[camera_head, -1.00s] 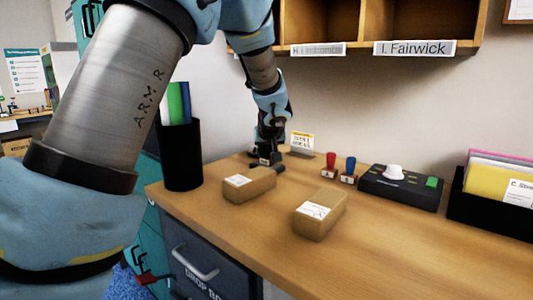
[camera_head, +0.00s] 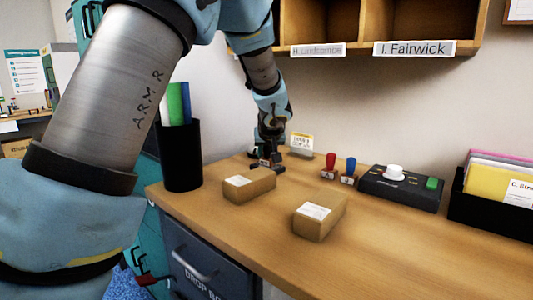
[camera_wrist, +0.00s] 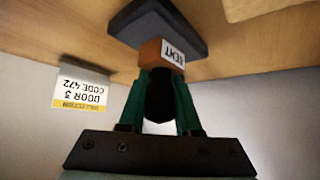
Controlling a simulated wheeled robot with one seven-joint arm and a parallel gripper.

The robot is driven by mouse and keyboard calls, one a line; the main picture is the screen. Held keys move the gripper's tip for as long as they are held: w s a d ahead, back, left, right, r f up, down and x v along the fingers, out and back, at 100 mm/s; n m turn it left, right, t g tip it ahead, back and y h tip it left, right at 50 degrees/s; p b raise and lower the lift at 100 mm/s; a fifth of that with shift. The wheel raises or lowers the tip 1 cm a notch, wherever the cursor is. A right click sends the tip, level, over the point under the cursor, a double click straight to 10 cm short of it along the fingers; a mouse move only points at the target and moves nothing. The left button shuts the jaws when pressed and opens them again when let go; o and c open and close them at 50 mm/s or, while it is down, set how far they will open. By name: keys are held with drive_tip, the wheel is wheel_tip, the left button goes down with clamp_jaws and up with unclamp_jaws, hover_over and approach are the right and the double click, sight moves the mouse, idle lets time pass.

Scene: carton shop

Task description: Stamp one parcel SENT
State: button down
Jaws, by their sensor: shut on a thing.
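My gripper (camera_wrist: 168,95) is shut on the black handle (camera_wrist: 159,102) of a stamp. The stamp's orange-brown block (camera_wrist: 151,52) has a white label that appears to read SENT. The block is at a dark flat pad (camera_wrist: 160,24) on the desk; I cannot tell whether it touches or hovers just above. In the head view my gripper (camera_head: 270,146) is at the back left of the desk, behind two parcels. The left brown parcel (camera_head: 257,188) and the nearer right one (camera_head: 325,220) each have a white label on top. A parcel edge (camera_wrist: 265,7) shows in the wrist view.
Red (camera_head: 331,162) and blue (camera_head: 350,165) stamps stand right of the gripper, beside a black device (camera_head: 400,192) with a white knob. A door-code card (camera_head: 302,142) stands behind. A black folder cup (camera_head: 182,160) is at left, a file tray (camera_head: 482,214) at right. The front right desk is clear.

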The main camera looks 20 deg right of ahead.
wheel_tip(320, 180, up, 7)
drive_tip(key=p, duration=0.3)
drive_tip(key=shift+p, duration=0.4)
